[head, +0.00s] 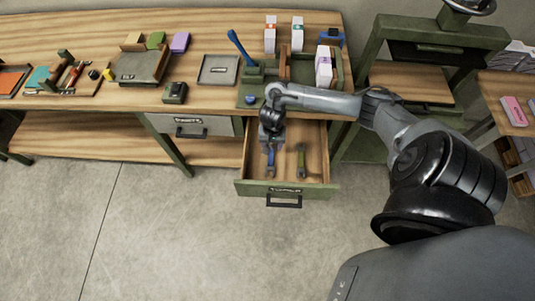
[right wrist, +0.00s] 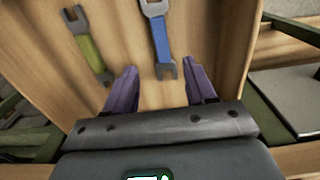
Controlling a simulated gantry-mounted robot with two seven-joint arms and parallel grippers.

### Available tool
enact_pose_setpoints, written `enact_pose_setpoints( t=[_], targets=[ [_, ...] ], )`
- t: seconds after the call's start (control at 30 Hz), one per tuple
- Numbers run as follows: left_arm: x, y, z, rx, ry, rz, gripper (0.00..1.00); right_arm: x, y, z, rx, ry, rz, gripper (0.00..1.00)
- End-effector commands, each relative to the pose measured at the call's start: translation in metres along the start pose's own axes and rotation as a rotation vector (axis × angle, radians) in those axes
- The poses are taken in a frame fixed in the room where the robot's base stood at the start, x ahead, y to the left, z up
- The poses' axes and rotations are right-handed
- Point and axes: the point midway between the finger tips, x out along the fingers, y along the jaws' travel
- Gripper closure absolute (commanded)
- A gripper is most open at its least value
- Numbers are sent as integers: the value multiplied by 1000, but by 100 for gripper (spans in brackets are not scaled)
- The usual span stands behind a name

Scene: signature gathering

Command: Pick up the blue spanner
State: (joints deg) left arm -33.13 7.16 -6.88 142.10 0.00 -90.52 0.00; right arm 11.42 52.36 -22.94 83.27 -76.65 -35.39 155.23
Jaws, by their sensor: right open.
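The blue spanner (head: 270,160) lies in the open drawer (head: 322,190), on its wooden floor, left of a green spanner (head: 301,162). My right gripper (head: 270,143) is above the drawer, at the blue spanner's far end. In the right wrist view my right gripper (right wrist: 161,88) is open, with its two purple-grey fingers apart. The near jaw end of the blue spanner (right wrist: 161,38) shows between the finger lines, and nothing is held. The green spanner (right wrist: 91,50) lies outside the fingers, to the left. My left gripper is not in view.
The drawer's side walls stand close on both sides of the spanners. The workbench top (head: 215,100) above carries a blue-handled tool (head: 240,47), boxes and trays. A closed drawer (head: 190,125) is to the left. The floor in front is clear.

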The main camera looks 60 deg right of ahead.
Motion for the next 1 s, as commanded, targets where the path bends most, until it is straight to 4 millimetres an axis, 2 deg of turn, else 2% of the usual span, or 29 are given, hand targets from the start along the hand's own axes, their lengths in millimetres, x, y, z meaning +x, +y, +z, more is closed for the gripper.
enact_pose_setpoints(
  t=[0.03,0.2,0.53,0.83,1.0],
  targets=[
    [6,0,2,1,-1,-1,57,11,1,1,3,-2,2,45],
    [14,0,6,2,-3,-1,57,33,0,1,0,-1,1,45],
    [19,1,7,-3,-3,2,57,49,-1,0,-1,1,-1,45],
    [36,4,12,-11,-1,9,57,86,-4,0,-1,1,0,45],
    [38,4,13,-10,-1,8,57,95,-4,-1,-1,3,-1,45]
  ],
)
